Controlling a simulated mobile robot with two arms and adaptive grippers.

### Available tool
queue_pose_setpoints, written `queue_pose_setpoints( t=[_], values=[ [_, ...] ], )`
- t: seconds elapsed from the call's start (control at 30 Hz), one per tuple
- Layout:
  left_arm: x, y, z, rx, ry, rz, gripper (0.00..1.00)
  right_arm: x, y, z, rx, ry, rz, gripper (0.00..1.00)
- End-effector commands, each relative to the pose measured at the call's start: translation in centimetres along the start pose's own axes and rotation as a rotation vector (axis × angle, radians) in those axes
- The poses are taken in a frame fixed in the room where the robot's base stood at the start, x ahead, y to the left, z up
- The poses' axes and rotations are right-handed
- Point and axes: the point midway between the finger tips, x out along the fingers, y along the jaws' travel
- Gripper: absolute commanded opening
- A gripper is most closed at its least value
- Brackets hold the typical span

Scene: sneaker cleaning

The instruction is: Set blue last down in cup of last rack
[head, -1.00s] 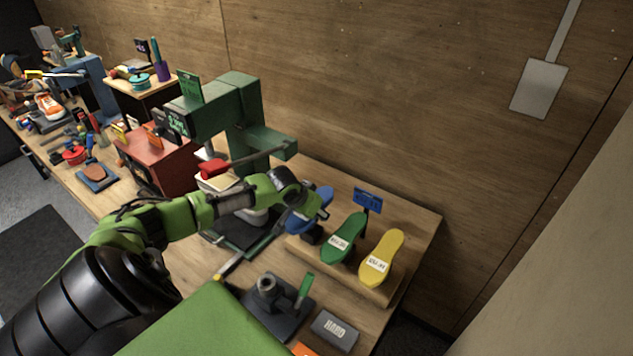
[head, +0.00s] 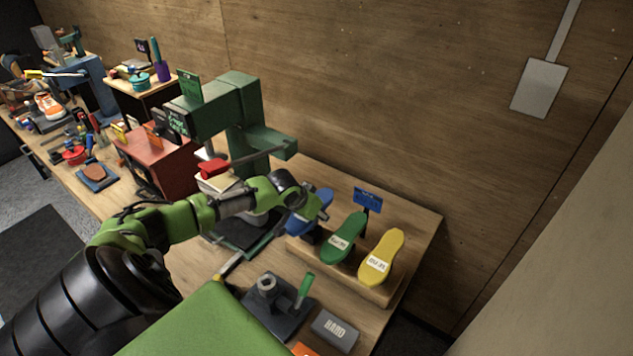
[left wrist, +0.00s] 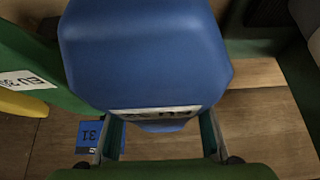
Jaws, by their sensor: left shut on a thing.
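The blue last (head: 309,212) is at the left end of the last rack (head: 366,286), in line with the green last (head: 343,238) and the yellow last (head: 381,256). My left gripper (head: 316,222) is shut on the blue last. In the left wrist view the blue last (left wrist: 145,55) fills the middle, between the fingers of my left gripper (left wrist: 160,130). Its lower end and the cup are hidden, so I cannot tell whether it sits in the cup. My right gripper is not in view.
A green press (head: 240,115) stands just left of the rack. A small blue sign (head: 368,199) stands behind the lasts. A dark fixture with a green handle (head: 280,300) and a grey HARD block (head: 335,330) are in front.

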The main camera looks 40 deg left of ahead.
Motion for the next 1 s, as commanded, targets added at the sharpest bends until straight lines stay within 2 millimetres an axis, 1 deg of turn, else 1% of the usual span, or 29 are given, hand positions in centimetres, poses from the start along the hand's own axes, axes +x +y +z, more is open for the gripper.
queue_pose_setpoints(
  t=[0.9,0.93,0.97,1.0],
  values=[
    [1.9,0.0,1.1,-0.001,0.002,0.000,0.15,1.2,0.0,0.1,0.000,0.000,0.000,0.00],
    [1.9,0.0,1.1,0.000,0.002,0.000,0.39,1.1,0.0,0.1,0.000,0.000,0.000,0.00],
    [1.8,0.0,1.1,0.000,0.001,0.000,0.47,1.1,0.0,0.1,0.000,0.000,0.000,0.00],
    [1.8,0.0,1.1,0.000,0.001,0.000,0.58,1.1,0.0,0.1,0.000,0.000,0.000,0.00]
  ],
)
